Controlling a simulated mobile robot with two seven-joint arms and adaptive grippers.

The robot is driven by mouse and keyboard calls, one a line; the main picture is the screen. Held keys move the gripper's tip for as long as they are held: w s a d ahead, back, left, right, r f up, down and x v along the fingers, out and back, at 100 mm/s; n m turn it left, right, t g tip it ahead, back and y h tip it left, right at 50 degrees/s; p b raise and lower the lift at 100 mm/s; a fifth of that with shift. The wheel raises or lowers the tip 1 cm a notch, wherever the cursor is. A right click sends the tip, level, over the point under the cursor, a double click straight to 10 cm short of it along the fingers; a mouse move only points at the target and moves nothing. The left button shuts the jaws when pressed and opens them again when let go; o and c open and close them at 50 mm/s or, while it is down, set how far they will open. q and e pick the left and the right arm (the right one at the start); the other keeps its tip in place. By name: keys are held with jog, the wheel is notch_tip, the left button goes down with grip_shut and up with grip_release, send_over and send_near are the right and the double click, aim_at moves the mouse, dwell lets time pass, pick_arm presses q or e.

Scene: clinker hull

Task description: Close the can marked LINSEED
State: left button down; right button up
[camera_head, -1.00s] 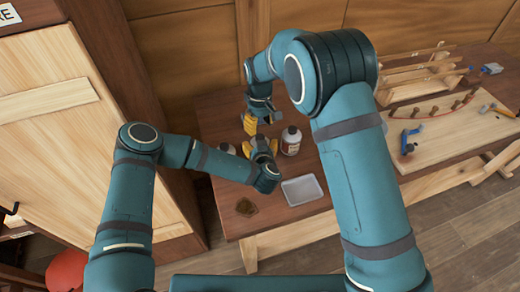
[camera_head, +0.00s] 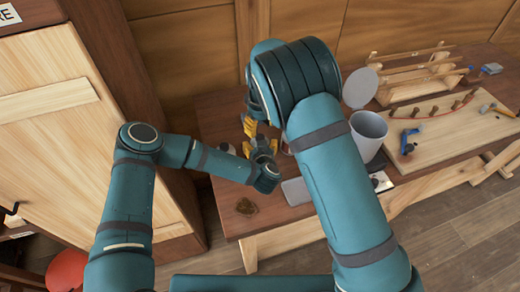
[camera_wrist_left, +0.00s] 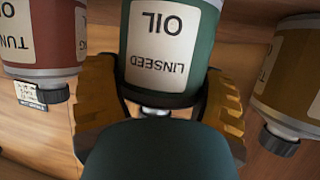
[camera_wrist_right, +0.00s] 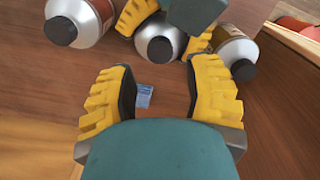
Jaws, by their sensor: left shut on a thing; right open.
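The can marked LINSEED (camera_wrist_left: 165,50) has a green and white label, inverted in the left wrist view. My left gripper (camera_wrist_left: 158,95) is shut around it, one yellow finger on each side. In the right wrist view, the can's silver top (camera_wrist_right: 160,38) sits between the left gripper's fingers with a dark round shape at its centre; I cannot tell if this is a cap or an opening. My right gripper (camera_wrist_right: 160,75) is open and empty, close to the held can. In the head view, the right gripper (camera_head: 251,127) is just behind the left gripper (camera_head: 268,147); the can is hidden there.
A red-labelled TUNG can (camera_wrist_left: 45,40) and a yellow-brown can (camera_wrist_left: 292,75), both with black caps, flank the held can. A small blue and white piece (camera_wrist_right: 144,95) shows between my right fingers. A grey tray (camera_head: 296,191) and grey bin (camera_head: 368,135) stand to the right.

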aim_at(260, 137)
pick_arm(q)
jog(key=shift+s+f, duration=0.15)
jog(key=shift+f, duration=0.1)
pick_arm(e)
jog(key=shift+f, duration=2.65)
grip_shut()
jog(key=m, duration=0.9)
jog(key=shift+o, duration=0.8)
grip_release()
